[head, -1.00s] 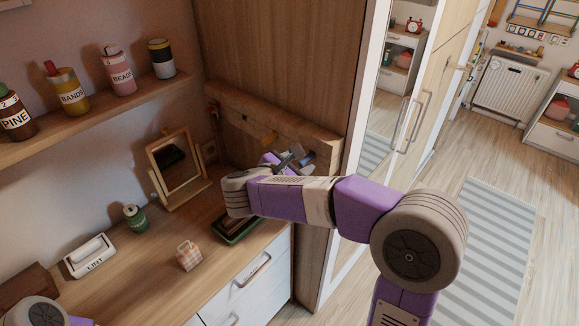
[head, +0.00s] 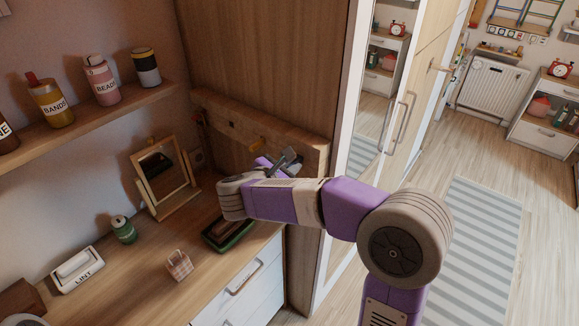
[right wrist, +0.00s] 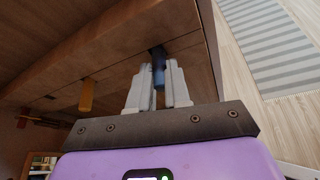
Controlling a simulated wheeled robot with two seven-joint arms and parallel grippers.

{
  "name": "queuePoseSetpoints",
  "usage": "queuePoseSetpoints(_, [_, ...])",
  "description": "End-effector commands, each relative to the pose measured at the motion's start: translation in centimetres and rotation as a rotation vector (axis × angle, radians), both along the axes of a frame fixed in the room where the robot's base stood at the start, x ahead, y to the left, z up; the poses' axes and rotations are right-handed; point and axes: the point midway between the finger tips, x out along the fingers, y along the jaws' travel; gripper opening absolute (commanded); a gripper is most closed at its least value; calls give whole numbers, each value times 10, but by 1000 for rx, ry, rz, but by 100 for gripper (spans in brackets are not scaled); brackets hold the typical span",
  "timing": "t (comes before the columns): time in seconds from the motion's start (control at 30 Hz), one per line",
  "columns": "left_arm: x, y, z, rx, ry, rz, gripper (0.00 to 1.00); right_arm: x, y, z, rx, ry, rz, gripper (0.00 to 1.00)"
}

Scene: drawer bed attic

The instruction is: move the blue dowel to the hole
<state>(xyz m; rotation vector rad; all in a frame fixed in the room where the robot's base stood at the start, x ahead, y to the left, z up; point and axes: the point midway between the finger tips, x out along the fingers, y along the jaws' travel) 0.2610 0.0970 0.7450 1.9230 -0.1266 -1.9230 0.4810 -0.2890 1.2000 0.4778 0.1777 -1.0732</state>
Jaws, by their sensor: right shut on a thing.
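My right gripper (right wrist: 158,88) is shut on the blue dowel (right wrist: 159,68), which stands up between the grey fingers in the right wrist view. The dowel's far end meets a dark spot on the underside of a wooden beam; I cannot tell whether it is inside the hole or just in front of it. In the head view, my right gripper (head: 284,162) is at the wooden beam (head: 300,140) at the back of the desk, and my arm hides part of this area. My left gripper is not in view.
A yellow peg (head: 256,143) sticks out of the beam, left of my gripper; it also shows in the right wrist view (right wrist: 86,96). A green tray (head: 232,236) lies below my arm. A mirror (head: 163,178) stands to the left. A tall cabinet is close on the right.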

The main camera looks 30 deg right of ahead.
Motion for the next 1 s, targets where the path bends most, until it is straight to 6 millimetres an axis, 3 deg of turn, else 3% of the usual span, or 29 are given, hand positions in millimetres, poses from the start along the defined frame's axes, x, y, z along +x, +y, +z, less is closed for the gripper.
queuePoseSetpoints(1.0, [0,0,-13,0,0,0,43,-10,24,0,0,-1,1,0])
